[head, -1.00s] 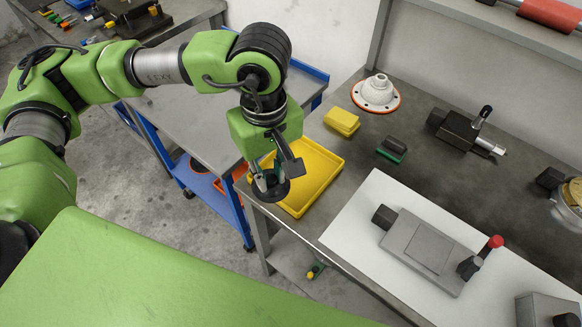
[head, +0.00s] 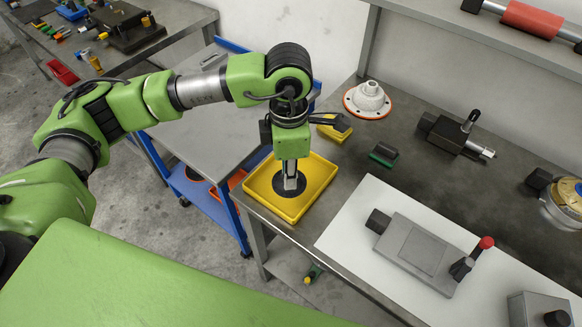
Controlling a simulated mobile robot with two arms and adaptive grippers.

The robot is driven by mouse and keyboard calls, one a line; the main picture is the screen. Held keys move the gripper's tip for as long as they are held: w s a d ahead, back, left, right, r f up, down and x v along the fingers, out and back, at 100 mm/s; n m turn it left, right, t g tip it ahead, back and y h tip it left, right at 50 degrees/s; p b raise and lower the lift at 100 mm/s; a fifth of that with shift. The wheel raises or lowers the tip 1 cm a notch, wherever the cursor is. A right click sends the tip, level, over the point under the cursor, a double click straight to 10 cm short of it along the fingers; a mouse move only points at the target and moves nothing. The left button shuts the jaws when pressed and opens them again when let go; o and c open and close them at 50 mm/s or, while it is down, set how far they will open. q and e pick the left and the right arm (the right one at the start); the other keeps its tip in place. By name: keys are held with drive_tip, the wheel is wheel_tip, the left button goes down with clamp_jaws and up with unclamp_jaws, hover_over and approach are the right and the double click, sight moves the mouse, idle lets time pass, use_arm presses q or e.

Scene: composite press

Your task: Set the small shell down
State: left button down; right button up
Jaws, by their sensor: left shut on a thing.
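My left gripper (head: 291,188) points down over the yellow tray (head: 318,183) at the near left corner of the workbench. It is shut on the small shell (head: 289,187), a dark round piece at its fingertips. The shell is inside the tray's outline; I cannot tell whether it touches the tray floor. The fingers hide part of the shell. My right gripper is not in view.
On the bench (head: 343,165) stand a white flanged part (head: 368,101), a yellow block (head: 331,132), a green-and-black block (head: 384,154) and a black clamp (head: 450,134). A grey fixture (head: 420,253) lies on a white board (head: 350,222). A blue-framed cart (head: 195,118) is at the left.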

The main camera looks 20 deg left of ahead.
use_arm(q)
drive_tip(key=w+f+p, duration=0.1)
drive_tip(key=w+f, duration=0.1)
drive_tip(key=w+a+f, duration=0.1)
drive_tip(key=w+f, duration=0.1)
drive_tip(key=w+f+p, duration=0.1)
drive_tip(key=w+f, duration=0.1)
drive_tip(key=w, duration=0.1)
drive_tip(key=shift+a+f+p, duration=0.35)
drive_tip(key=shift+a+f, duration=0.05)
wheel_tip(320, 180, down, 3)
drive_tip(key=shift+w+f+p, duration=0.1)
drive_tip(key=shift+p, duration=0.35)
drive_tip(key=shift+f, duration=0.25)
drive_tip(key=c, duration=1.9)
unclamp_jaws()
drive_tip(key=shift+r, duration=0.15)
